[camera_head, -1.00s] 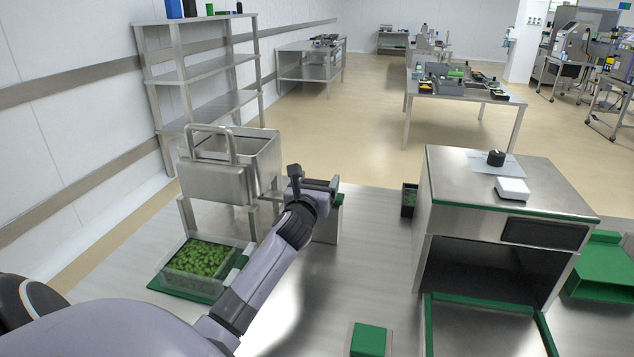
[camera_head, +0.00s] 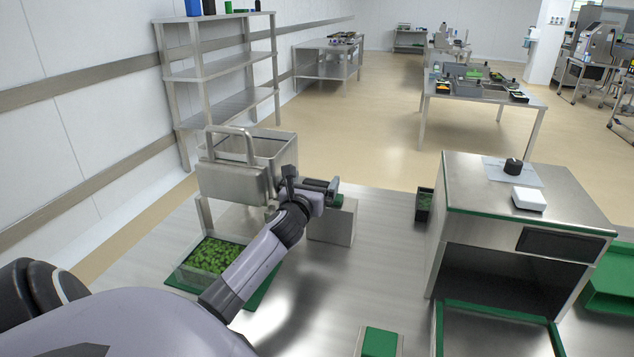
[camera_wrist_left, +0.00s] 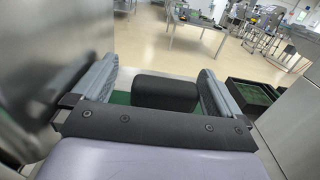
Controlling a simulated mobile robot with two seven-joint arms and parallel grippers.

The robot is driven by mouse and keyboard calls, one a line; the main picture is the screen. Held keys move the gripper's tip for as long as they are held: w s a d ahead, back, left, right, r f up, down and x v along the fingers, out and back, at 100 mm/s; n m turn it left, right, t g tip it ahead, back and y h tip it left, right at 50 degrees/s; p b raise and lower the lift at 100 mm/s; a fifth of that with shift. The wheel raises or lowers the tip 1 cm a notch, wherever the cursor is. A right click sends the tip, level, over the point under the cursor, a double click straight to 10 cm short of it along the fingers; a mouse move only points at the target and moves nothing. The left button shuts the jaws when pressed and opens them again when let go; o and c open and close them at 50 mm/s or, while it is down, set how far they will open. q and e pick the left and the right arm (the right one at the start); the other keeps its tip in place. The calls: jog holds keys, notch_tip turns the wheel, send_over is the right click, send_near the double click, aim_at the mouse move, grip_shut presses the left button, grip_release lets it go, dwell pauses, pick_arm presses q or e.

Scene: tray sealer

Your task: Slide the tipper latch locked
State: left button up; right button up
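The tipper is a steel bin (camera_head: 225,183) with a bar handle, standing upright on legs at the left of the platform in the head view. My left gripper (camera_head: 333,187) is beside its right side, over a grey box (camera_head: 333,228) with a green top. In the left wrist view the two grey fingers of my left gripper (camera_wrist_left: 158,88) stand apart. A black rounded block (camera_wrist_left: 165,92) shows between them, above a green surface; it may be the latch knob. I cannot tell if the fingers touch it. The latch's position is not clear. My right gripper is not in view.
A clear tub of green pieces (camera_head: 212,258) sits on a green mat below the bin. A steel cabinet (camera_head: 480,220) with a black knob (camera_head: 513,166) and a white box (camera_head: 528,199) stands right. A steel shelf (camera_head: 222,68) is behind. Platform floor between is mostly clear.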

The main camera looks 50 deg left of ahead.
pick_arm(q)
jog(key=shift+d, duration=0.15)
jog(key=v, duration=0.7)
dwell(0.3)
jog(key=shift+s, duration=0.1)
dwell(0.4)
